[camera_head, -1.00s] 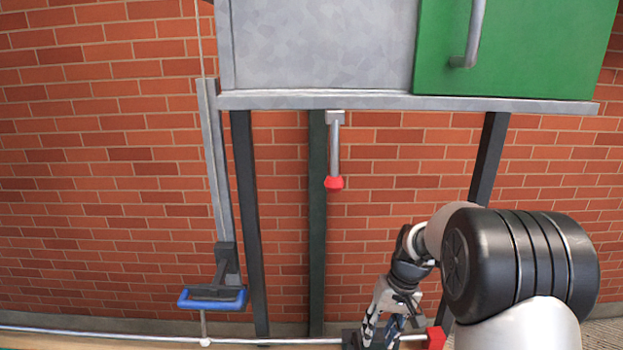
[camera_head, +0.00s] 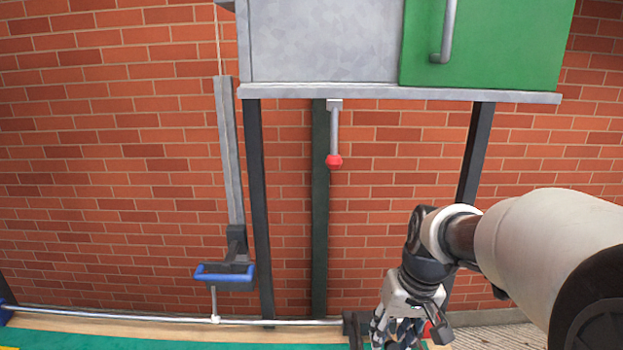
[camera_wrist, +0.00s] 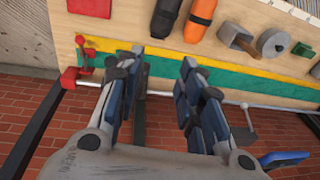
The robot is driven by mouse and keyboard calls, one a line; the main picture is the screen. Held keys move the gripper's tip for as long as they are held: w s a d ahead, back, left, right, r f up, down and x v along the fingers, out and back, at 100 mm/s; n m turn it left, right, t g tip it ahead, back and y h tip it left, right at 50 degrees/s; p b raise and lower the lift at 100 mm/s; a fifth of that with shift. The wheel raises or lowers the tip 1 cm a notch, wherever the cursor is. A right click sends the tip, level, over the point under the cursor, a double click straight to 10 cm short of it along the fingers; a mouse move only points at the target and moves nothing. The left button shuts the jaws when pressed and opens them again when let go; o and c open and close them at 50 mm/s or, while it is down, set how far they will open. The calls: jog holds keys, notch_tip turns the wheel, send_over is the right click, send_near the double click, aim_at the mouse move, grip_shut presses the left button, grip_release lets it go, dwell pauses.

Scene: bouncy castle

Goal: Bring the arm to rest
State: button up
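My gripper (camera_wrist: 158,85) shows from above in the wrist view, with its two dark blue fingers spread apart. Nothing is held between them; bench and brick show through the gap. In the head view my gripper (camera_head: 402,332) hangs low at the bottom edge, partly cut off, with my arm reaching in from the right. It is close to the front rail and a red part beside it; I cannot tell whether it touches them.
A blue-handled lever (camera_head: 225,275) and a red-knobbed lever (camera_head: 334,162) hang left of my arm. A grey cabinet with a green door (camera_head: 487,45) is above. A bench board (camera_wrist: 140,30) holds an orange cylinder (camera_wrist: 201,18), a black one (camera_wrist: 166,18) and a hammer (camera_wrist: 238,38).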

jog(key=s+r+t+h+b, duration=0.1)
jog(key=s+r+t, duration=0.2)
jog(key=s, duration=1.7)
jog(key=shift+s+a+b, duration=0.2)
jog(key=shift+a+b, duration=0.1)
jog(key=shift+a, duration=0.05)
jog(key=shift+r, duration=0.1)
